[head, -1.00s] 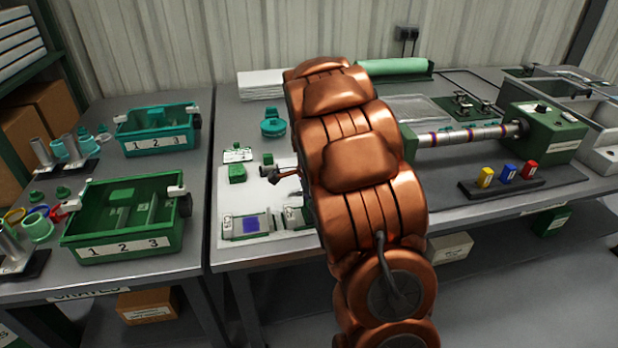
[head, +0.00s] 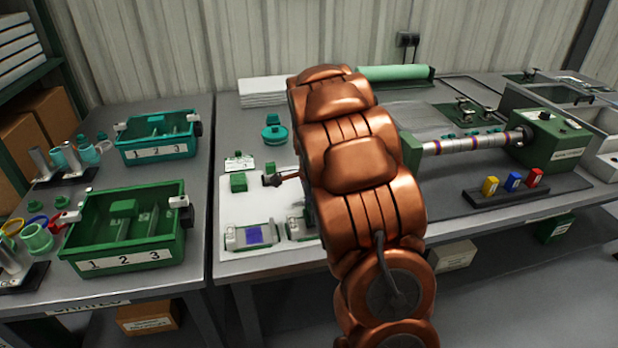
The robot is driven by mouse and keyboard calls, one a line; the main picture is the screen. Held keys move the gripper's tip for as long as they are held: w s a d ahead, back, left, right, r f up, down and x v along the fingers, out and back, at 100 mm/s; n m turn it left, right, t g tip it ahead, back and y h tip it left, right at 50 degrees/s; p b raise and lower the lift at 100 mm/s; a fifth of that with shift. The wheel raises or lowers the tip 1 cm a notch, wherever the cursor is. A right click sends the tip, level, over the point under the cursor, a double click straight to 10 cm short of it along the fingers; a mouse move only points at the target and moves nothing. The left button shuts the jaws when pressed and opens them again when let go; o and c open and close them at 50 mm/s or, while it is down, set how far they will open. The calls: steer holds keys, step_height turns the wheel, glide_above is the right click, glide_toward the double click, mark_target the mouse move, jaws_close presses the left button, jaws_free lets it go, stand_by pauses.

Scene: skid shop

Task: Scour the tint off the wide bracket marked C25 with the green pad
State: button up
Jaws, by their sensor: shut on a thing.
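My gripper (head: 272,180) shows only in part at the left side of my copper arm, above the sheet and behind the brackets. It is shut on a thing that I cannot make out. A green block (head: 239,182) stands to its left; I cannot tell whether it is the pad.
A small green piece (head: 270,167) and a teal round part (head: 274,134) lie farther back. A green crate (head: 125,258) and a teal crate (head: 156,152) stand on the left table. A roller machine (head: 548,138) and yellow, blue and red blocks (head: 513,181) are on the right.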

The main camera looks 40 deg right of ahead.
steer(key=shift+w+d, duration=0.15)
steer(key=shift+w, duration=0.25)
steer(key=shift+w+r, duration=0.2)
steer(key=shift+w, duration=0.05)
step_height(320, 180, up, 3)
steer(key=shift+s+f+p, duration=0.1)
steer(key=shift+s+p, duration=0.05)
steer(key=shift+p, duration=0.35)
steer(key=shift+r+p, duration=0.95)
steer(key=shift+r, duration=1.55)
